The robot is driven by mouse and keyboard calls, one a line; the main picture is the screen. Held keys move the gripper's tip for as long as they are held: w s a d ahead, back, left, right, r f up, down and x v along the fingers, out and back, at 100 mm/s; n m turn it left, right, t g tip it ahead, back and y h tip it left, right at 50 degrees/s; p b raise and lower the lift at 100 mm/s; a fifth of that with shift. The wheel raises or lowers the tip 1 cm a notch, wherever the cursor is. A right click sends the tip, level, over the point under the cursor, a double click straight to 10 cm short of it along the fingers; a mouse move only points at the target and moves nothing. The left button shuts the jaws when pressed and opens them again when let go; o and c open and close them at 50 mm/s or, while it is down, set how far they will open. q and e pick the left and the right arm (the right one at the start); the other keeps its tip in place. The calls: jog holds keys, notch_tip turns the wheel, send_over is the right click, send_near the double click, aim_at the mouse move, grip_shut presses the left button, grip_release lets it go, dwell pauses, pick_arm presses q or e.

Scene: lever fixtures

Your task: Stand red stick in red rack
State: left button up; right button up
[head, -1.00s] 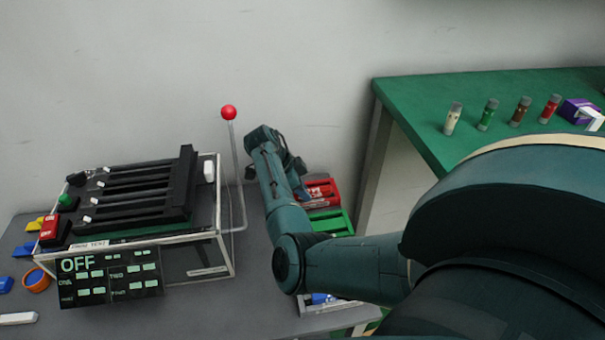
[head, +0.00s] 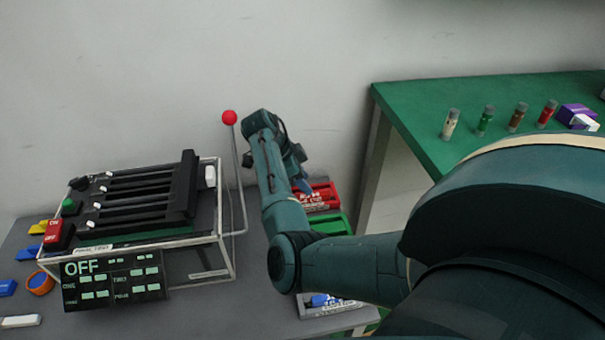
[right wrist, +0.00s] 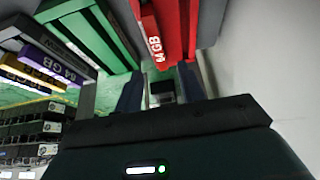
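The red rack (head: 328,196) stands on the grey table, right of the lever fixture, partly hidden by my right arm. It shows large at the top of the right wrist view (right wrist: 178,25). A red stick marked 64 GB (right wrist: 151,30) shows there, upright against or in the rack; I cannot tell how deep it sits. My right gripper (head: 302,180) is beside the rack in the head view. In the right wrist view its two fingers (right wrist: 160,88) are apart, below the stick, with nothing clearly held between them. My left gripper is not in view.
A green rack (head: 335,224) stands next to the red one, with a grey rack (head: 330,309) nearer me. A green table (head: 420,110) with several vials is at right.

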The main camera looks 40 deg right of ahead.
aim_at(303, 196)
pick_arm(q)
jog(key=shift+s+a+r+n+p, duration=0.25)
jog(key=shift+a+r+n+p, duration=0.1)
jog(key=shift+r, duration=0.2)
pick_arm(e)
notch_tip(303, 196, up, 5)
jog(key=shift+f, duration=0.2)
